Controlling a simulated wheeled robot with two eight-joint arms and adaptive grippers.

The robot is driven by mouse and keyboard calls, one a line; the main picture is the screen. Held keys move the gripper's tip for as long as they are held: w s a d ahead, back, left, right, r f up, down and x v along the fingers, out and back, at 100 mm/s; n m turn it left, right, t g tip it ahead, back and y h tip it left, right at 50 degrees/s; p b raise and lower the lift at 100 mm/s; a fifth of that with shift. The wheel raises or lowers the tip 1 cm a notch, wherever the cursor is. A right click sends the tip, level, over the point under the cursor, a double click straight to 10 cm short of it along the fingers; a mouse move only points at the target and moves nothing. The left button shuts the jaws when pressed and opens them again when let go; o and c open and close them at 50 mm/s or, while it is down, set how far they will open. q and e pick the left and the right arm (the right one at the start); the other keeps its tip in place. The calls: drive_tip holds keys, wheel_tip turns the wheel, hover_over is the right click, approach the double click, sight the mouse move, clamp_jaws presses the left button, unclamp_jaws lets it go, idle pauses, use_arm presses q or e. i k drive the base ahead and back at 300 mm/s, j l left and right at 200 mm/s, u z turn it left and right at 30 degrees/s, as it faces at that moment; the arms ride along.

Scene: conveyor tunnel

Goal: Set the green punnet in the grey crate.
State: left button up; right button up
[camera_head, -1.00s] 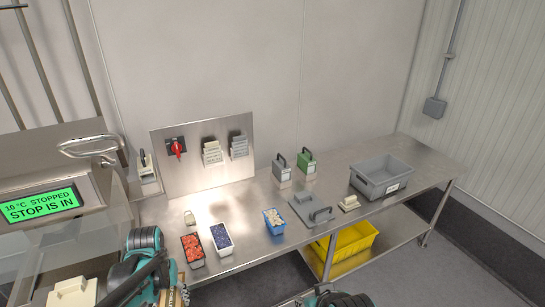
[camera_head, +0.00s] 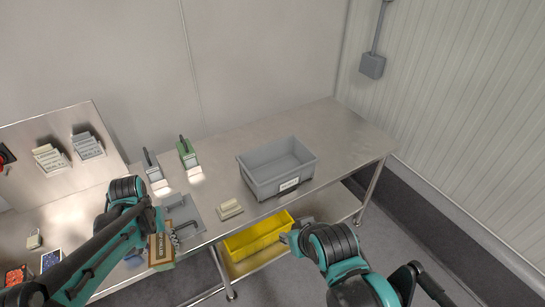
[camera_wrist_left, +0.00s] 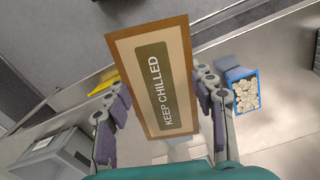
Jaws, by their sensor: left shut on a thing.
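My left gripper (camera_head: 163,236) is shut on a tan, brown-edged box (camera_head: 161,252) above the bench's front edge. In the left wrist view the box (camera_wrist_left: 152,80) sits between the fingers and bears a dark green label reading "KEEP CHILLED". I cannot tell whether this box is the green punnet; no other green punnet shows. The grey crate (camera_head: 263,188) stands on the bench to the right, open and seemingly empty, with a white label on its front. My right gripper (camera_head: 292,241) is in front of the bench, below the crate; its fingers do not show clearly.
A grey lid with a handle (camera_head: 183,212) and a cream block (camera_head: 229,209) lie left of the crate. Green (camera_head: 187,152) and grey (camera_head: 152,168) handled blocks stand behind. A yellow bin (camera_head: 258,238) is on the lower shelf.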

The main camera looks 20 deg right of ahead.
sight(277, 167)
drive_tip(key=i+l, duration=0.1)
drive_tip(key=l, duration=0.3)
drive_tip(key=i+l, duration=0.15)
drive_tip(key=l, duration=0.3)
drive_tip(key=i+l, duration=0.1)
drive_tip(key=l, duration=0.3)
drive_tip(key=i+l, duration=0.15)
drive_tip(key=l, duration=0.25)
drive_tip(key=i+l, duration=0.1)
drive_tip(key=l, duration=0.3)
drive_tip(key=i+l, duration=0.15)
drive_tip(key=l, duration=0.3)
drive_tip(key=i+l, duration=0.35)
